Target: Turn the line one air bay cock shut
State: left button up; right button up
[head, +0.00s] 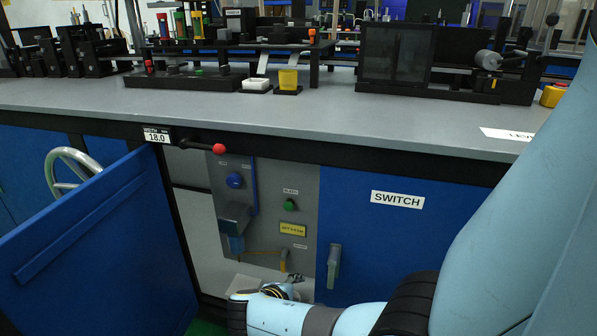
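The air bay is open, with a grey panel (305,210) inside it. Low on the panel is a small brass-coloured cock (284,262), with a thin yellow line running left from it. My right arm comes in from the right, and its gripper (284,289) is just below the cock, near the pale bay floor. The wrist hides most of the gripper, so I cannot tell if its fingers touch the cock or are open. My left gripper is not in view.
A blue door (100,245) stands open at left. The panel carries a blue knob (234,180), a regulator (235,222) and a green button (290,205). The shut SWITCH door (395,240) is at right. A red-knobbed lever (217,148) juts below the grey bench top (250,112).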

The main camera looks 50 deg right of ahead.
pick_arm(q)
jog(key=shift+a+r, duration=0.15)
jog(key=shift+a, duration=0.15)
pick_arm(e)
jog(key=shift+s+a+f+y, duration=0.25)
jog(key=shift+s+a+f, duration=0.1)
jog(key=shift+s+f, duration=0.25)
jog(key=shift+s+a+f+y, duration=0.25)
jog(key=shift+s+a+f, duration=0.1)
jog(key=shift+s+f, duration=0.25)
